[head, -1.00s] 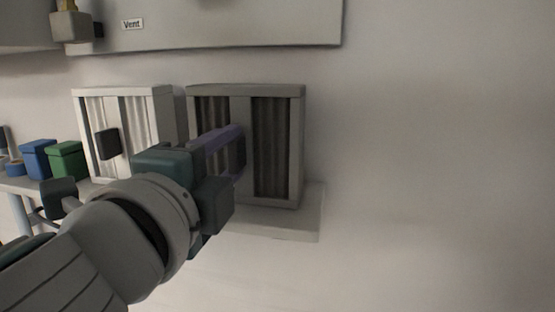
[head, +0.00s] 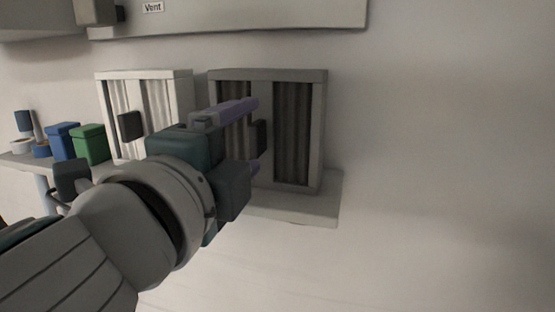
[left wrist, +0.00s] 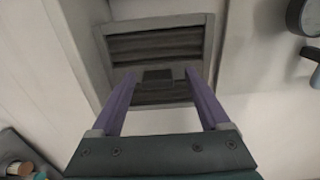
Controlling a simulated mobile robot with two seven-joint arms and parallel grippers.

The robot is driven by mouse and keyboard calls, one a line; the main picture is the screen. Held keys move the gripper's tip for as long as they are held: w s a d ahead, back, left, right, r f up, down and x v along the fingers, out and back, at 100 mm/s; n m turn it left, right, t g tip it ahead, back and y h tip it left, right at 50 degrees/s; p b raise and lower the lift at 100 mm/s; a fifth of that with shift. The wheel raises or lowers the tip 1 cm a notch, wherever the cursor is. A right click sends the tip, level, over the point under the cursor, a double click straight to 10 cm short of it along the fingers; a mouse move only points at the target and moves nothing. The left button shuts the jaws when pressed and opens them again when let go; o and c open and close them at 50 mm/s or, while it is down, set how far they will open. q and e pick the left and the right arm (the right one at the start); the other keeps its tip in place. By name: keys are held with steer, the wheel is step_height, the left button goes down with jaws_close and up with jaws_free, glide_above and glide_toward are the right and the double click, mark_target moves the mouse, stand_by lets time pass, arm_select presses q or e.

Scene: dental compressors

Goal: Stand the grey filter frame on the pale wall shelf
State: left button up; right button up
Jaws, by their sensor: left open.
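The grey filter frame (head: 316,130), with dark pleats and a dark handle block (head: 260,136), stands upright on the pale wall shelf (head: 315,208), its back towards the wall. My left gripper (head: 257,134) is in front of the frame, open, with one purple finger above the handle and one below it. In the left wrist view the handle (left wrist: 158,77) lies between the spread fingertips (left wrist: 160,72), with a gap on both sides. The gripper hides the frame's lower left part and part of the shelf. My right gripper is not in view.
A whiter filter frame (head: 184,95) stands close by on the left. Blue (head: 62,140) and green (head: 89,145) boxes stand on a side table (head: 18,161). A panel labelled Vent (head: 250,18) hangs above. The wall at right is bare.

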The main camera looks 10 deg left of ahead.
arm_select(q)
steer(key=s+b, duration=0.3)
steer(key=s, duration=0.8)
steer(key=s+a+f+n+g+y, duration=0.1)
steer(key=s+a+f+n+g, duration=0.1)
steer(key=a+f+n+g, duration=0.4)
steer(key=s+a+f+n+g+y, duration=0.1)
steer(key=s+f+n+g+y, duration=0.1)
steer(key=f+n, duration=0.45)
steer(key=s+f+n+g+h, duration=0.2)
steer(key=s+f+n+g, duration=0.2)
steer(key=s+f+g, duration=0.2)
steer(key=s+f, duration=0.2)
steer(key=s, duration=0.2)
steer(key=shift+d+f+h, duration=0.3)
steer(key=shift+d+f, duration=0.05)
steer(key=shift+d, duration=0.05)
